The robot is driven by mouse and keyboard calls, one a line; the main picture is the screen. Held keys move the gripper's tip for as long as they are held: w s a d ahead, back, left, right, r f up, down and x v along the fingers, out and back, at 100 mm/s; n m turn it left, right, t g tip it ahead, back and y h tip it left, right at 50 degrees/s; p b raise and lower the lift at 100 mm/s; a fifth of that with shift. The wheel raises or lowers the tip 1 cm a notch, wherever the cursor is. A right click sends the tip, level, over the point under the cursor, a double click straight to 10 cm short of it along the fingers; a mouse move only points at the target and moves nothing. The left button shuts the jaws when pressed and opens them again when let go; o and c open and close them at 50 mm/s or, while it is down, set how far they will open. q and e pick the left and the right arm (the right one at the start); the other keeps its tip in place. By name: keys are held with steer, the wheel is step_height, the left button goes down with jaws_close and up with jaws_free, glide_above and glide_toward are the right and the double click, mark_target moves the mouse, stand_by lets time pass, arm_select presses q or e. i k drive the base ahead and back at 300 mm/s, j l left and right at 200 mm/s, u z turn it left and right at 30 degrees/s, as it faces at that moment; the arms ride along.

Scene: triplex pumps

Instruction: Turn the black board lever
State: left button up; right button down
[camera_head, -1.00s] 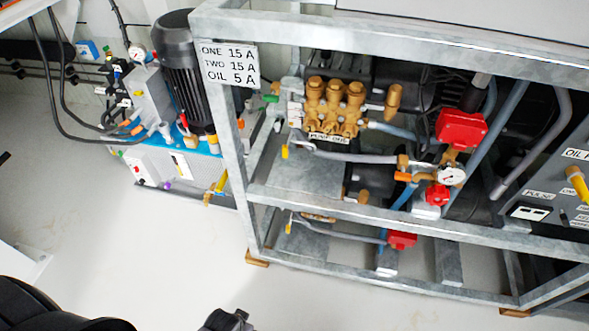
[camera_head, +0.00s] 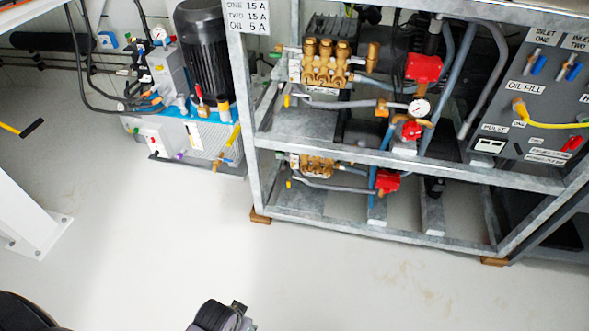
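A dark grey-black board (camera_head: 500,85) stands at the right, on the metal frame. It carries labels such as INLET ONE, INLET TWO, OIL FILL and PULSE. Two blue levers (camera_head: 540,65) sit under the inlet labels. A yellow hose or handle (camera_head: 545,123) runs from a fitting near OIL FILL to the right edge. Which of these is the named lever I cannot tell. No gripper fingers can be made out; only dark parts of my own body show at the bottom edge.
A galvanized frame (camera_head: 370,150) holds brass pumps (camera_head: 326,62), red valve parts (camera_head: 424,68) and a gauge (camera_head: 419,107). A black motor unit (camera_head: 203,50) stands left of it. A white post base (camera_head: 35,225) is at the left. The pale floor (camera_head: 380,280) in front is clear.

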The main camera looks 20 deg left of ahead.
mark_target(517, 145)
steer(key=i+l+z, duration=0.25)
steer(key=z, duration=0.2)
steer(key=i+l+z, duration=0.1)
steer(key=i+z, duration=0.2)
steer(key=z, duration=0.15)
